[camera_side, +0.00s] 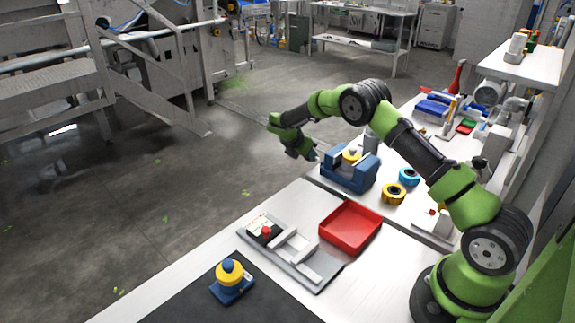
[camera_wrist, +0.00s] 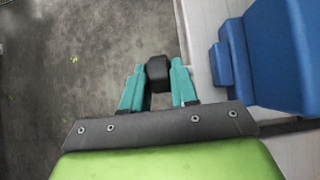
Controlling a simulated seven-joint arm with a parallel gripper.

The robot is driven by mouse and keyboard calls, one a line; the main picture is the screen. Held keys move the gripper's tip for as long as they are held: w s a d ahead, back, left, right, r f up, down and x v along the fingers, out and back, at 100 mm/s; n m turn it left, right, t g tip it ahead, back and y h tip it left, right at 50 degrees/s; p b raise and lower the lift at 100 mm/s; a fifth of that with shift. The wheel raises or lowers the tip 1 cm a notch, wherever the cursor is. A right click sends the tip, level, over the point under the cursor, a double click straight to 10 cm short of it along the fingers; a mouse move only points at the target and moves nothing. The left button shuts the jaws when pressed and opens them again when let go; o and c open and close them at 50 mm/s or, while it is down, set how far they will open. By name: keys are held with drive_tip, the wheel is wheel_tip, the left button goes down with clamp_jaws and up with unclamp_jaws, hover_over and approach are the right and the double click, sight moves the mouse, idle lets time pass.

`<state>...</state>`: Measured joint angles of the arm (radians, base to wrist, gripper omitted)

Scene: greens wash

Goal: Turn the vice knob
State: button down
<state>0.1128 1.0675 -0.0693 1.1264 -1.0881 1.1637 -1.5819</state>
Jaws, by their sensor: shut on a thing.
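The blue vice (camera_side: 350,174) stands on the white bench, with a yellow round part (camera_side: 352,156) between its jaws. In the wrist view the vice (camera_wrist: 285,55) fills the right side. My gripper (camera_side: 308,152) is at the left end of the vice, by the bench edge. In the wrist view its teal fingers (camera_wrist: 158,84) stand on both sides of a black knob (camera_wrist: 157,68) and are shut on it. The knob's link to the vice is not visible in the wrist view, and my gripper hides the knob in the side view.
Blue and yellow rings (camera_side: 409,177) lie right of the vice. A red tray (camera_side: 350,227) and a grey fixture with a red button (camera_side: 266,231) are nearer. A blue-and-yellow part (camera_side: 230,281) sits on a dark mat (camera_side: 205,306). The floor left of the bench is open.

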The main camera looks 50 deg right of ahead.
drive_tip(key=shift+a+f+h, duration=0.1)
drive_tip(key=shift+f+h, duration=0.05)
drive_tip(key=shift+h, duration=1)
drive_tip(key=shift+a+f+h, duration=0.1)
drive_tip(key=shift+h, duration=1.05)
drive_tip(key=c, duration=1)
unclamp_jaws()
drive_tip(key=shift+o, duration=0.2)
drive_tip(key=v, duration=1.7)
drive_tip(key=shift+f, duration=0.15)
